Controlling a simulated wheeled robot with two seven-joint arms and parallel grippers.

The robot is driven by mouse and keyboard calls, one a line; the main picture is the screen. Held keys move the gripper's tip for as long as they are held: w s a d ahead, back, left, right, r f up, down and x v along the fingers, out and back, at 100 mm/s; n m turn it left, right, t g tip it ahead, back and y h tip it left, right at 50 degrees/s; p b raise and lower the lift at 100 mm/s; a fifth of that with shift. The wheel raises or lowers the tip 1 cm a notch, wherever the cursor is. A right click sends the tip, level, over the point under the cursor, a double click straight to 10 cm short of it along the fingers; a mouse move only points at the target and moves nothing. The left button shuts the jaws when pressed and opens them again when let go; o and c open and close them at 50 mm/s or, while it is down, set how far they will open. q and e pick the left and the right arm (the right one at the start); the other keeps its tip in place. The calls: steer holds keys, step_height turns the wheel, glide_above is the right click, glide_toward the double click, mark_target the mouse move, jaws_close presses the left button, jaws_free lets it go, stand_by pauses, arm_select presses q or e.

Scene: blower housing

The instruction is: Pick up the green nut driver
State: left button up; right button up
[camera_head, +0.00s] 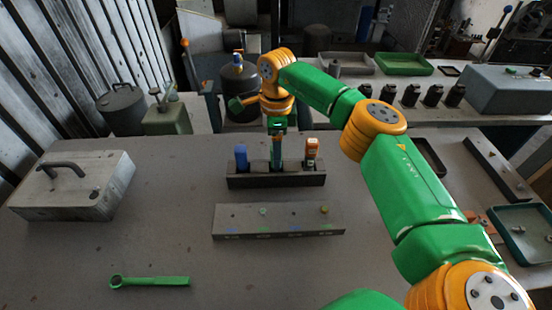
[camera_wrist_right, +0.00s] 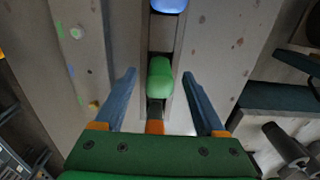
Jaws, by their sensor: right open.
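The green nut driver (camera_wrist_right: 159,78) shows in the right wrist view as a rounded green handle standing in the dark holder. In the head view my right gripper mostly hides it. My right gripper (camera_wrist_right: 159,73) is open, with one blue finger on each side of the green handle and gaps visible on both sides. In the head view the right gripper (camera_head: 277,150) points down over the middle of the holder (camera_head: 300,181). A blue-handled driver (camera_head: 241,157) stands left of it and an orange-red one (camera_head: 312,150) right. My left gripper is not in view.
A sloped grey block (camera_head: 270,225) with coloured marks lies in front of the holder. A green ring wrench (camera_head: 150,282) lies front left, and a grey metal case (camera_head: 75,190) stands left. Trays and dark bottles stand behind. The table's front middle is clear.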

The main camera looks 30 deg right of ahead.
step_height(320, 180, down, 2)
steer(key=shift+s+f, duration=0.1)
steer(key=shift+f, duration=0.35)
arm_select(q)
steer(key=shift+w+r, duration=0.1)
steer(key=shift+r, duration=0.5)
arm_select(e)
jaws_close()
steer(key=shift+r, duration=0.1)
